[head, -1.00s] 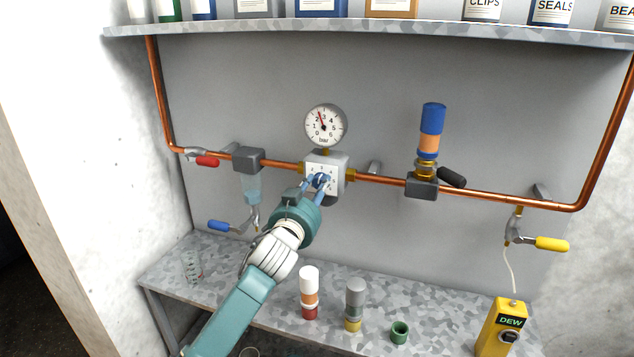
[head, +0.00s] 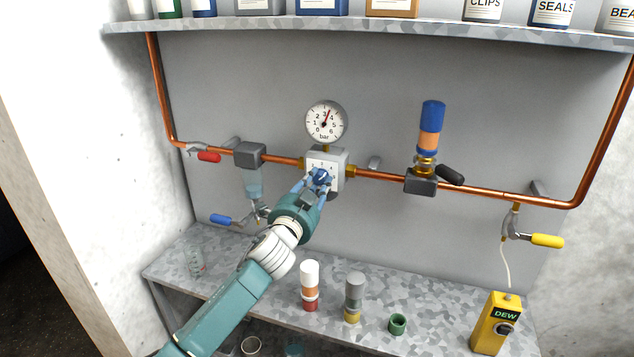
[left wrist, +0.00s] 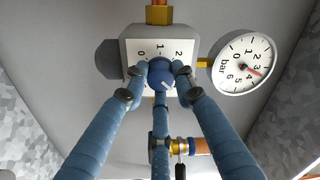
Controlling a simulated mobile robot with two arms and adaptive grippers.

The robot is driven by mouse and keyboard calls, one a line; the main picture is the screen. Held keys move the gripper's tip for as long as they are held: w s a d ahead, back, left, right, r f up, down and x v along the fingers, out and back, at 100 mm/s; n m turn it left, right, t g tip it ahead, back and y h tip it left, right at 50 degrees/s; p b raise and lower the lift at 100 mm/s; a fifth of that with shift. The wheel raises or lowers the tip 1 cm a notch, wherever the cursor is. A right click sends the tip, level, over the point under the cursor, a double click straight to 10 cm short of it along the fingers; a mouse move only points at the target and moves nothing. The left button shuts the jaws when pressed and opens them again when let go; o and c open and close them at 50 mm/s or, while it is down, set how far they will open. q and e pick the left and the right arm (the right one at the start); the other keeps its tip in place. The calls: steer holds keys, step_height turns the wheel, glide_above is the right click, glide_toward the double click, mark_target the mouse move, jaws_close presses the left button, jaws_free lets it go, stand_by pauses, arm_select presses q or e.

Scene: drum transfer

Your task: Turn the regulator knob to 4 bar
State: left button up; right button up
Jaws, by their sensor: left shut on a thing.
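The blue regulator knob (head: 320,177) is on the front of the white-faced regulator block (head: 339,163), in the middle of the copper pipe. My left gripper (head: 317,182) has its fingers closed around the knob. In the left wrist view the fingers surround the blue knob (left wrist: 160,75), and the scale numbers 0, 1 and 2 show beside it. The round pressure gauge (head: 326,122) sits above the block. Its red needle points between 3 and 4, as it also does on the gauge in the left wrist view (left wrist: 243,65). My right gripper is not in view.
A red-handled valve (head: 208,157) and a filter (head: 249,155) are left of the regulator. A blue-and-orange cylinder (head: 432,125) stands on the pipe to the right. The bench (head: 230,260) below holds small cylinders and a yellow DEW device (head: 497,322). A shelf (head: 350,29) runs above.

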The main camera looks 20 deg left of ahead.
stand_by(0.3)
arm_select(q)
steer(key=o, duration=1.2)
steer(key=shift+c, duration=0.2)
steer(key=s, duration=1.2)
steer(key=shift+a+f, duration=0.2)
steer(key=shift+f, duration=0.05)
